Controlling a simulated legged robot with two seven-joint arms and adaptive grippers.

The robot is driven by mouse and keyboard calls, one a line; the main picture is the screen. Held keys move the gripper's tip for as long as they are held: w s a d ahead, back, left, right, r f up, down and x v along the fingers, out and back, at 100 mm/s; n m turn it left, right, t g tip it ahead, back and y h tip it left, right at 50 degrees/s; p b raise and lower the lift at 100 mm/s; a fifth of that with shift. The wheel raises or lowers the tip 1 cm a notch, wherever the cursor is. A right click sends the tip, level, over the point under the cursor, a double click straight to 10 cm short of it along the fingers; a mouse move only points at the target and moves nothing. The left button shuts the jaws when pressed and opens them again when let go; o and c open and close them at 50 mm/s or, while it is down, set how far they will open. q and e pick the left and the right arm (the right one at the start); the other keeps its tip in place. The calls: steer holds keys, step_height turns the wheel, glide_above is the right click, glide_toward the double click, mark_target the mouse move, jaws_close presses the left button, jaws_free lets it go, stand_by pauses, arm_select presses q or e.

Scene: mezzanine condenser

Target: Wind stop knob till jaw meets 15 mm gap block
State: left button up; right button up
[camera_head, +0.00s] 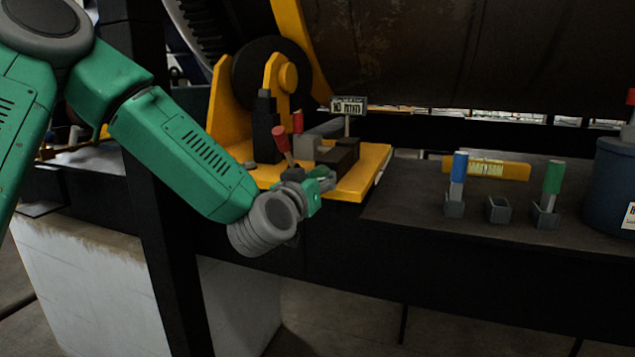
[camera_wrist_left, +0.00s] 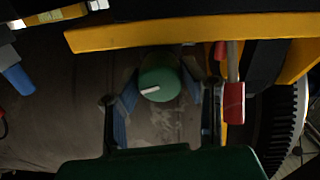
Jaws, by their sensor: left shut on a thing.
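My left gripper (camera_head: 318,184) is at the front edge of the yellow-based fixture. In the left wrist view, its two fingers (camera_wrist_left: 162,100) are closed on a round green knob (camera_wrist_left: 160,84) with a white mark. The fixture's dark jaw blocks (camera_head: 338,155) and a grey block (camera_head: 304,146) sit above the base; I cannot tell whether they touch. A red-topped piece (camera_head: 298,121) stands among them. A tilted red-handled lever (camera_head: 281,139) rises just behind the gripper and also shows in the left wrist view (camera_wrist_left: 233,102). My right gripper is out of view.
A small sign (camera_head: 348,106) seems to read 10 mm. On the dark bench stand a blue-handled piece (camera_head: 459,166) and a green-handled piece (camera_head: 552,178) in holders, an empty holder (camera_head: 498,210), a yellow labelled bar (camera_head: 510,169) and a blue drum (camera_head: 612,185).

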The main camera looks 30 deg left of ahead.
arm_select(q)
steer(key=shift+w+a+r, duration=0.1)
steer(key=shift+r, duration=0.15)
steer(key=o, duration=1.1)
steer(key=shift+c, duration=0.2)
steer(key=shift+o, duration=0.4)
steer(key=shift+w+f, duration=0.15)
steer(key=shift+f, duration=0.1)
steer(key=v, duration=0.7)
steer(key=shift+f, duration=0.15)
